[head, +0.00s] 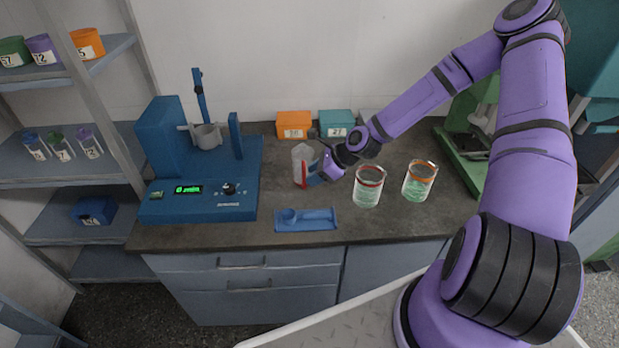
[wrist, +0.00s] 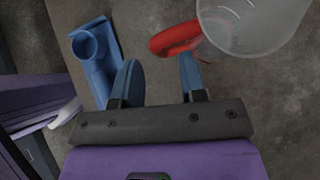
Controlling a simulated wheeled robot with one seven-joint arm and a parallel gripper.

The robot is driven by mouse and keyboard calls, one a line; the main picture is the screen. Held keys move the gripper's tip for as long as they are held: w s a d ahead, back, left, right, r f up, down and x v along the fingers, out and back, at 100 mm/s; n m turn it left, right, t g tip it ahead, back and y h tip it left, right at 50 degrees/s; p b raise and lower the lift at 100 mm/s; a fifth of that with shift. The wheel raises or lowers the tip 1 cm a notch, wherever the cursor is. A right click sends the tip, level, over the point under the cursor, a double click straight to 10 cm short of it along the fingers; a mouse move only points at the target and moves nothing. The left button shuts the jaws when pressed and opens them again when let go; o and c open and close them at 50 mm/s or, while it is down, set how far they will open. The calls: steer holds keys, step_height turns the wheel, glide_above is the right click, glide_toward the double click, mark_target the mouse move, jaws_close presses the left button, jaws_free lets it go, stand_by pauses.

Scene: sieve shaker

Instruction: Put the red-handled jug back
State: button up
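The red-handled jug is a clear, pale vessel (head: 301,155) standing on the worktop right of the blue machine. Its red handle (head: 305,174) faces my gripper. In the wrist view the jug (wrist: 252,22) is at the top right, cut off by the edge, with its red handle (wrist: 174,38) pointing left. My gripper (wrist: 158,72) is open, with bare worktop showing between its blue fingers. The handle lies just beyond the fingertips, close to the right finger; I cannot tell if they touch. In the head view my gripper (head: 317,173) is right beside the jug and partly covers it.
A red-rimmed beaker (head: 367,188) and an orange-rimmed beaker (head: 418,183) stand to the right. A blue holder (head: 322,222) lies at the front edge. The blue machine (head: 190,209) is left. Orange (head: 293,125) and teal (head: 337,122) boxes stand behind.

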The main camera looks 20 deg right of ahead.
steer(key=s+d+r+n+g+h, duration=0.3)
steer(key=s+d+r+n+h, duration=0.35)
steer(key=r, duration=0.55)
steer(key=s+r+n+h, duration=0.1)
steer(key=s+r+n, duration=0.3)
steer(key=r, duration=0.3)
steer(key=s+r+n+h, duration=0.1)
steer(key=s+r+n, duration=0.2)
steer(key=r+n, duration=0.35)
steer(key=s+a+r+n+t, duration=0.3)
steer(key=s+r+n, duration=0.3)
steer(key=s+r, duration=1)
steer(key=shift+s+r+n+t+y, duration=0.3)
steer(key=shift+r+n+t+y, duration=0.05)
steer(key=shift+r+n+t, duration=0.05)
